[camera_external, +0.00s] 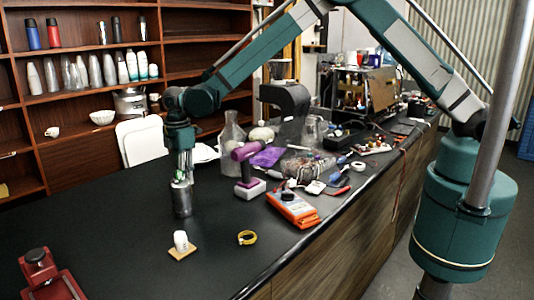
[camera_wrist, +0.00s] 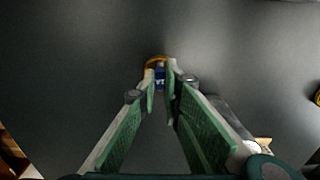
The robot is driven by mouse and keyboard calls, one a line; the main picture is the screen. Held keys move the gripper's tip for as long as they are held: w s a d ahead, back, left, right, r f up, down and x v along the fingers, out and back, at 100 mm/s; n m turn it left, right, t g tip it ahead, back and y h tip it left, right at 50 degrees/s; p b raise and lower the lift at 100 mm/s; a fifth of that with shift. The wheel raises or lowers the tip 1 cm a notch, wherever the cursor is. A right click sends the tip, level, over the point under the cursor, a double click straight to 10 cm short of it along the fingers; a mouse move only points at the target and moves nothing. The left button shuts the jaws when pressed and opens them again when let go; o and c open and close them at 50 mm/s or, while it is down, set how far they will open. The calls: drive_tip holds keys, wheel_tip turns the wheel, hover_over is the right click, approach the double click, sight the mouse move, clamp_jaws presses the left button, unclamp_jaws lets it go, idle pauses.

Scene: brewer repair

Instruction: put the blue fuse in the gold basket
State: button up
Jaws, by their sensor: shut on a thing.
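The blue fuse (camera_wrist: 160,78) shows in the wrist view as a small blue piece between my fingertips. My gripper (camera_wrist: 161,88) is shut on it and points down at the dark table. A gold curved rim (camera_wrist: 155,60), which looks like the gold basket, shows just beyond the fingertips; the fingers and fuse cover the rest. I cannot tell whether the fuse is inside the rim or above it. In the external view my gripper (camera_external: 181,170) is over the table by a dark metal cylinder (camera_external: 182,199), and I cannot make out the fuse or basket there.
A white piece on a tan base (camera_external: 181,243) and a yellow ring (camera_external: 247,238) lie nearer the front. A red device (camera_external: 48,275) is at front left. The left table is clear.

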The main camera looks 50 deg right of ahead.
drive_tip(key=shift+f, duration=0.25)
drive_tip(key=o, duration=0.8)
drive_tip(key=shift+r, duration=0.1)
drive_tip(key=shift+r+p, duration=0.3)
drive_tip(key=shift+r, duration=3.1)
drive_tip(key=shift+d+r, duration=0.1)
